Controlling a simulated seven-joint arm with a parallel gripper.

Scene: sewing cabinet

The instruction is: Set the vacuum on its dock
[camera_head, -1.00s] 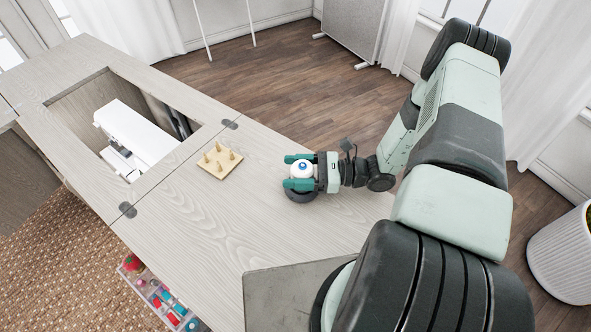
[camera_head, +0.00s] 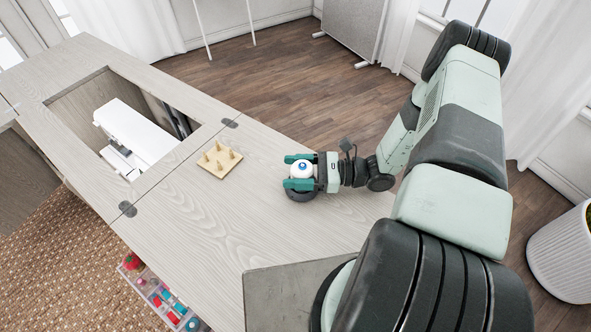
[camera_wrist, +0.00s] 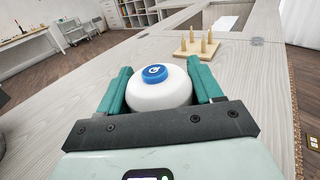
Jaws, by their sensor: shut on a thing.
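The vacuum is a small white rounded body (camera_head: 301,172) with a blue button on top. My gripper (camera_head: 299,172) is shut on it, one teal finger on each side. In the wrist view the vacuum (camera_wrist: 160,92) sits upright between the fingers, blue button up. A dark round piece (camera_head: 301,196) shows below the vacuum and the near finger, close to the tabletop; it looks like the dock, but most of it is covered. I cannot tell whether the vacuum touches it. The wrist view hides what is underneath.
A wooden peg board (camera_head: 220,160) with upright pegs stands left of my gripper. Beyond it a white sewing machine (camera_head: 138,132) sits in the cabinet's opening. The wooden top (camera_head: 220,225) is clear near my gripper; its far edge lies just behind. An open tray of notions (camera_head: 165,300) hangs below.

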